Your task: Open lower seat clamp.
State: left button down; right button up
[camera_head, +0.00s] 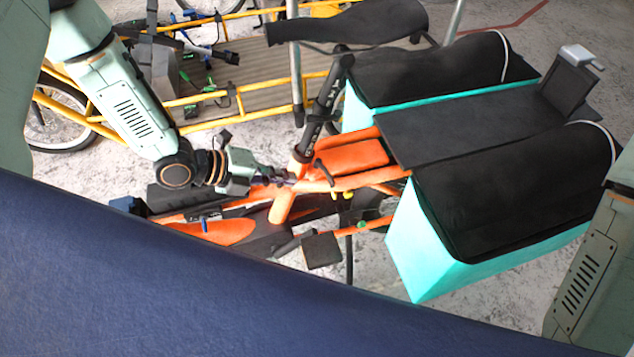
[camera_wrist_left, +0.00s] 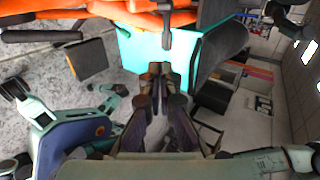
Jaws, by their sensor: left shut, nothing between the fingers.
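The orange cargo bike (camera_head: 345,160) stands ahead, its black seat post (camera_head: 325,100) rising from the orange frame to a black saddle. A small black lever (camera_head: 323,170) sits by the foot of the post, at the lower clamp; whether it is open or closed is not clear. A dark lever-like part (camera_wrist_left: 167,38) hangs below the orange frame in the left wrist view. My left gripper (camera_head: 286,178) is shut and empty, just left of the lever, with a small gap. Its fingertips (camera_wrist_left: 160,70) meet below the dark part in the wrist view. My right gripper is out of view.
Turquoise panniers with black covers (camera_head: 515,180) flank the rear rack (camera_head: 450,125). A yellow-framed cargo bike (camera_head: 245,95) stands behind. A black pedal (camera_head: 321,250) sticks out below the orange frame. Grey floor (camera_head: 375,275) is free near the pannier.

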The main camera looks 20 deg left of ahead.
aim_at(330, 180)
pick_arm(q)
jog(key=b+x, duration=0.3)
jog(key=x, duration=0.4)
jog(key=shift+w+d+r, duration=0.1)
jog(key=shift+w+r, duration=0.05)
jog(key=shift+r, duration=0.05)
jog(key=shift+w+d+f, duration=0.15)
jog(key=shift+w+d, duration=0.3)
jog(key=shift+d, duration=0.15)
jog(key=shift+w+d+f, duration=0.25)
jog(key=shift+w+d, duration=0.05)
jog(key=shift+d, duration=0.25)
jog(key=shift+w+d, duration=0.1)
jog(key=shift+d, duration=0.05)
jog(key=shift+a, duration=0.2)
jog(key=shift+s+a+r+p, duration=0.2)
jog(key=shift+a+r+p, duration=0.05)
jog(key=shift+a+p, duration=0.35)
